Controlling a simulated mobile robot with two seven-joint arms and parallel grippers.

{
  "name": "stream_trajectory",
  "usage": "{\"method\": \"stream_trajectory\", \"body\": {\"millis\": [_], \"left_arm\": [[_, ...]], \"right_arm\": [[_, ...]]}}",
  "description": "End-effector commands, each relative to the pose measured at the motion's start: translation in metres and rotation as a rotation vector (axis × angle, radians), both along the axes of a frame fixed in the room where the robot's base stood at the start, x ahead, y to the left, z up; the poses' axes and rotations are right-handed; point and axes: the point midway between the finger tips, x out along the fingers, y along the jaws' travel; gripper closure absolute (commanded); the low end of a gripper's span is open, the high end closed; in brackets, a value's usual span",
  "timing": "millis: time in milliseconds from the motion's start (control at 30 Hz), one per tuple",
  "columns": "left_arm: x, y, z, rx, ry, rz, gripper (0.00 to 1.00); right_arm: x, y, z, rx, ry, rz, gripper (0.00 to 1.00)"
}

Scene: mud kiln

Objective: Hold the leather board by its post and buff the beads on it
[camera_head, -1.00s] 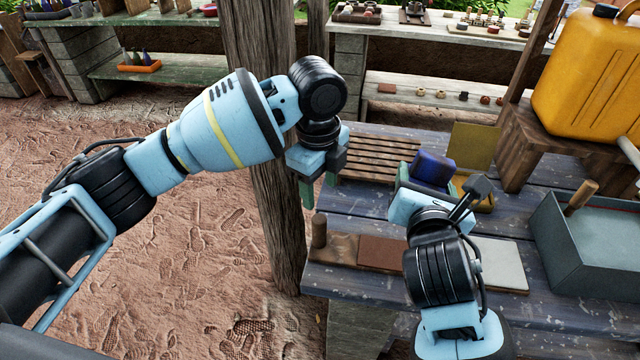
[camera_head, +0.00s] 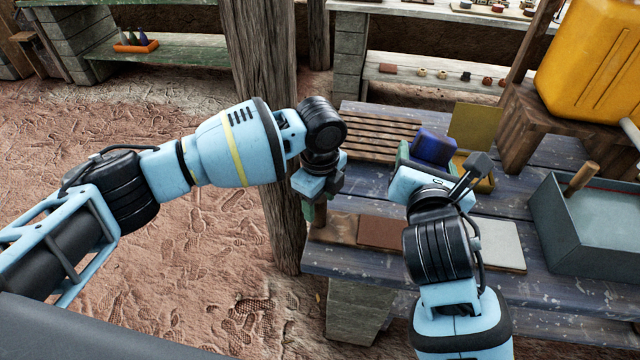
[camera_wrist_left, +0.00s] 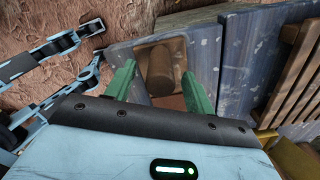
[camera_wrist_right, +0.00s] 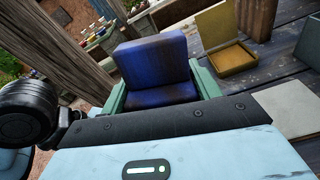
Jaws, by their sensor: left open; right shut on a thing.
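The leather board (camera_head: 382,233) lies on the blue-grey table, with a brown leather patch and a pale patch (camera_head: 502,245) toward its right end. Its wooden post stands at the left end, mostly hidden by my left gripper in the head view; the left wrist view shows the post (camera_wrist_left: 160,68) between the fingers. My left gripper (camera_head: 313,208) is open, pointing down at the post. My right gripper (camera_wrist_right: 160,92) is shut on a dark blue block (camera_wrist_right: 155,62), which also shows in the head view (camera_head: 434,147), held above the table behind the board. I cannot make out beads on the board.
A slatted wooden rack (camera_head: 372,136) lies behind the board. An open yellow box (camera_head: 475,135) stands behind the blue block. A grey tray (camera_head: 590,226) with a wooden handle in it and a yellow jerrycan (camera_head: 588,68) on a stool are at right.

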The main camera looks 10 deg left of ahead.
Motion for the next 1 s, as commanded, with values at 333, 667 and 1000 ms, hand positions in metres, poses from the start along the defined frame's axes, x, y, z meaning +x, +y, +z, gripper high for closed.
{"method": "stream_trajectory", "body": {"millis": [333, 667, 1000], "left_arm": [[0.000, 0.000, -0.019, 0.000, -0.001, 0.000, 0.46], [0.000, 0.000, -0.019, 0.000, -0.001, -0.001, 0.62], [0.000, 0.000, -0.019, 0.000, -0.001, -0.001, 0.99]], "right_arm": [[0.000, 0.000, 0.001, 0.000, -0.002, 0.001, 0.66], [0.000, 0.000, 0.001, 0.000, -0.002, 0.001, 0.66], [0.000, 0.000, 0.001, 0.000, -0.002, 0.001, 0.66]]}}
